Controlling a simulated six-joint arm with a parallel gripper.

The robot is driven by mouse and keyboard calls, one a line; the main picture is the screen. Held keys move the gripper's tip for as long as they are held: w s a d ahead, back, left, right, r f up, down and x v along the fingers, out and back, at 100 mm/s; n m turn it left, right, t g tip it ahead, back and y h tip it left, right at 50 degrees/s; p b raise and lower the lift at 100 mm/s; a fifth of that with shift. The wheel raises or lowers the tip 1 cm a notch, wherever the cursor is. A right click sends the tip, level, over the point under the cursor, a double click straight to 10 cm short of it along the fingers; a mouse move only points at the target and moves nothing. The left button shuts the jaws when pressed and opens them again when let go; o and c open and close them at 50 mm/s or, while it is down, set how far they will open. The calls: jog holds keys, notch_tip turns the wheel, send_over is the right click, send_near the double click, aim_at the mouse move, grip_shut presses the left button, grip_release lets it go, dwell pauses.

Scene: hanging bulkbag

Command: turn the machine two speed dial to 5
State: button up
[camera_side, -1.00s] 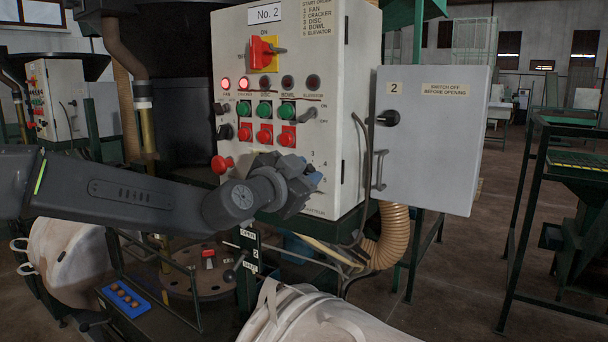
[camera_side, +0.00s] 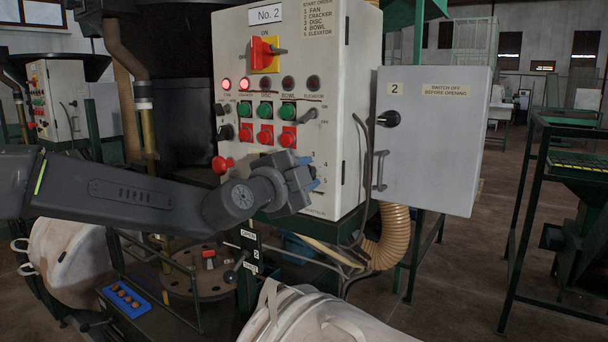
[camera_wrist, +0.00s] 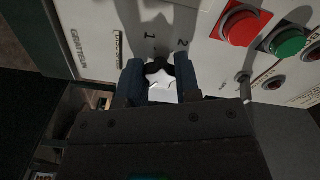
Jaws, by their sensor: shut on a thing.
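The machine two control box (camera_side: 338,110) is a light panel labelled No. 2. Its speed dial (camera_wrist: 158,68) shows in the wrist view as a dark lobed knob between the two blue fingertips. My gripper (camera_wrist: 160,78) is shut on this dial; it also shows at the lower part of the panel in the side view (camera_side: 311,172). The numbers 3, 4 and 5 show right of the gripper in the side view, and 1 and 2 show in the wrist view. The gripper hides the dial in the side view, and I cannot tell its setting.
A red mushroom button (camera_side: 222,165) sits just left of my gripper. Green buttons (camera_side: 265,109) and red buttons (camera_side: 265,135) are above it. A grey cabinet door (camera_side: 440,140) stands open at the right. A ribbed hose (camera_side: 390,235) hangs below the box.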

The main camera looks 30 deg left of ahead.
dwell(0.4)
jog(key=o, duration=0.9)
jog(key=s, duration=1.4)
